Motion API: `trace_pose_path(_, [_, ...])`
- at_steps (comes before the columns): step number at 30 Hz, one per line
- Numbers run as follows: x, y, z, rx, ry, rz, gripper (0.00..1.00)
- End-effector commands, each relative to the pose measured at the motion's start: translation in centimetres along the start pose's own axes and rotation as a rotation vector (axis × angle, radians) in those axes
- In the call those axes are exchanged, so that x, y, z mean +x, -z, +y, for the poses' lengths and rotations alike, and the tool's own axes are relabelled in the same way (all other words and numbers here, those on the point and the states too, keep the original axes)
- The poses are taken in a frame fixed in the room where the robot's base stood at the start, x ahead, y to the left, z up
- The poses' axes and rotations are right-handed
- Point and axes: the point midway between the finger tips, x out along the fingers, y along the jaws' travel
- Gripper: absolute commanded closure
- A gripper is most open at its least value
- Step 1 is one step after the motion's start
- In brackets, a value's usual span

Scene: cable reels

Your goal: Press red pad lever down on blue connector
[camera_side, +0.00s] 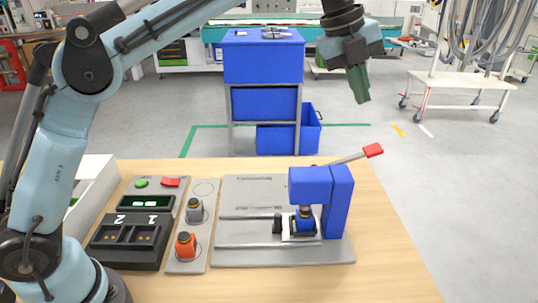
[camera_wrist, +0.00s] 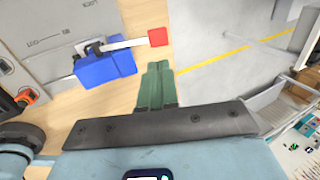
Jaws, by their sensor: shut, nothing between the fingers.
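The blue connector press (camera_side: 340,195) stands on a grey base plate (camera_side: 240,195) on the wooden table. Its lever, a thin metal bar with a red pad (camera_side: 373,150), slants up to the right in the side view. The wrist view shows the red pad (camera_wrist: 158,37) at the end of the bar, with the blue press body (camera_wrist: 105,69) to its left. My gripper (camera_side: 361,98) has green fingers, shut and empty, high above the pad and slightly left of it. In the wrist view the fingertips (camera_wrist: 158,66) appear just below the pad; they are apart from it.
A control panel with buttons and a small display (camera_side: 145,201) sits left of the plate. A dark numbered box (camera_side: 130,240), an orange connector (camera_side: 185,245) and a grey connector (camera_side: 194,210) stand there too. A white bin (camera_side: 95,190) is behind my arm. Right of the press is clear.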

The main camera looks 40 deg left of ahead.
Motion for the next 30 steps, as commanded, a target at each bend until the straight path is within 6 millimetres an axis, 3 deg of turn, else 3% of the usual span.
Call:
trace_pose_path(15, [8.6, 0.0, 0.0, 0.0, 0.0, 0.0, 1.0])
trace_pose_path(21, [10.2, 0.0, 0.0, 0.001, 0.0, -0.001, 1.0])
trace_pose_path(30, [10.5, 0.0, 0.0, 0.0, 0.0, -0.001, 1.0])
